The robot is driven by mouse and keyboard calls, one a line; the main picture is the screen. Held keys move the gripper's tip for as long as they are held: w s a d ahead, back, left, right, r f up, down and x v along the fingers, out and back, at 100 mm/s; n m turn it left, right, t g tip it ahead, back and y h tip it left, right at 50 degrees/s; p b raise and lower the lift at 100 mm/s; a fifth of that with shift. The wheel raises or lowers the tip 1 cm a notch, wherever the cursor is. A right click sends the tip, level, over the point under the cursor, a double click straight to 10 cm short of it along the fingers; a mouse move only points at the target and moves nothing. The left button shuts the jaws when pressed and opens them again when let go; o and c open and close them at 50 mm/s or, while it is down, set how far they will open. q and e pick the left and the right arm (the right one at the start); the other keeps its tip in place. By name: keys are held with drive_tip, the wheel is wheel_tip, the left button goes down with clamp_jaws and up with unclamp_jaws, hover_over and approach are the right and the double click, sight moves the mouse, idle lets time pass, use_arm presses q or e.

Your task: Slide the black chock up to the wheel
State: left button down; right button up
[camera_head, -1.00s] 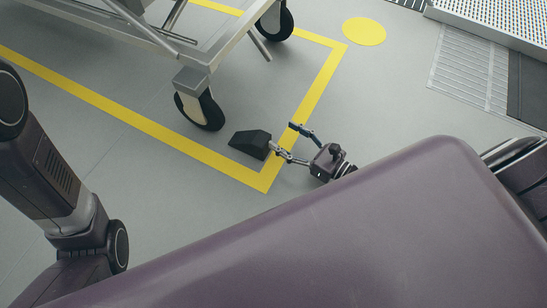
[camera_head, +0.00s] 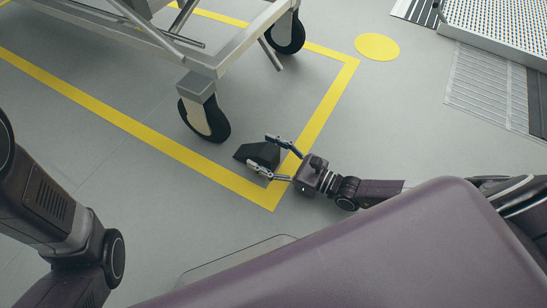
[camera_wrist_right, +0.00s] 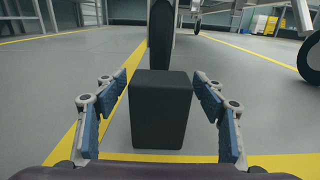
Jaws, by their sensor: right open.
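The black chock (camera_head: 258,154) is a dark wedge on the grey floor, inside the corner of the yellow line. The cart's black wheel (camera_head: 207,121) stands up and left of it, with a gap of bare floor between. My right gripper (camera_head: 260,150) is open, low over the floor, with one finger along each side of the chock. In the right wrist view the chock (camera_wrist_right: 160,110) stands between the two blue-padded fingers, with narrow gaps on both sides, and the wheel (camera_wrist_right: 161,40) shows straight behind it. My left gripper is out of view.
The metal cart frame (camera_head: 215,60) rises above the wheel, and a second wheel (camera_head: 286,34) stands at the back. Yellow tape (camera_head: 325,105) bounds the bay. A yellow disc (camera_head: 377,47) and a dotted ramp (camera_head: 495,27) lie at the upper right.

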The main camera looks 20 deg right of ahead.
drive_tip(key=shift+w+a, duration=0.1)
clamp_jaws()
idle(0.5)
unclamp_jaws()
drive_tip(key=v, duration=1.2)
